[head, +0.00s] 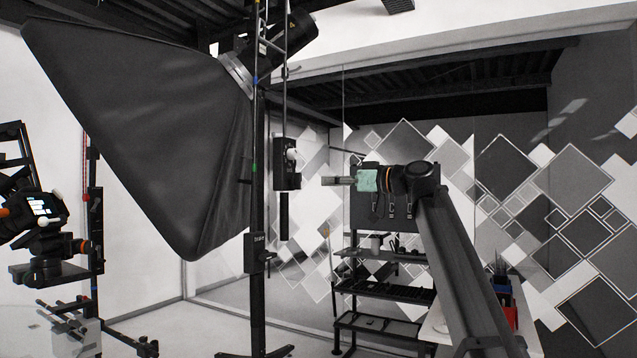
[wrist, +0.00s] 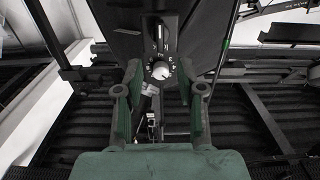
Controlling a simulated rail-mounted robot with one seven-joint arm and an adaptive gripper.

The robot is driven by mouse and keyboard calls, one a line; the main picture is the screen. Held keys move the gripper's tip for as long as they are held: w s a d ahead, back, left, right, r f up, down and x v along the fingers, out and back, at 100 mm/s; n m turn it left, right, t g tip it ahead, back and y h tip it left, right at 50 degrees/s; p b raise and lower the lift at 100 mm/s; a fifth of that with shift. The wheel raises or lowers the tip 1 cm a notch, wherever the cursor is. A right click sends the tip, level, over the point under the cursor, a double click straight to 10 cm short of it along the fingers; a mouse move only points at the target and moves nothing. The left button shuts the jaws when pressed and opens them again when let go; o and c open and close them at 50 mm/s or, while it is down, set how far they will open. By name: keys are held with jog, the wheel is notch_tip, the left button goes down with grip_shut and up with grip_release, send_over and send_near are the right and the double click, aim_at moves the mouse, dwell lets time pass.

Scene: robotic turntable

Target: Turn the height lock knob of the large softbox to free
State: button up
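The large softbox (head: 150,120) fills the left of the head view, tilted on a dark upright stand (head: 258,200). A black control box (head: 287,178) hangs beside the stand and carries a white round knob (head: 292,154). In the wrist view the white knob (wrist: 161,70) sits on the dark face of the box (wrist: 182,28), with small white marks around it. Its setting is too small to read surely. My gripper (head: 338,181) points left at the box, with a gap between them. In the wrist view its green fingers are apart and empty, with the knob beyond and between them.
A dark shelf rack (head: 385,292) stands behind, below my gripper. A camera rig (head: 45,215) stands at the far left. Thin vertical rods run above the control box, close to the stand. Open space lies between my gripper and the box.

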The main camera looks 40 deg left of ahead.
jog(key=shift+w+d, duration=0.1)
jog(key=shift+d, duration=0.9)
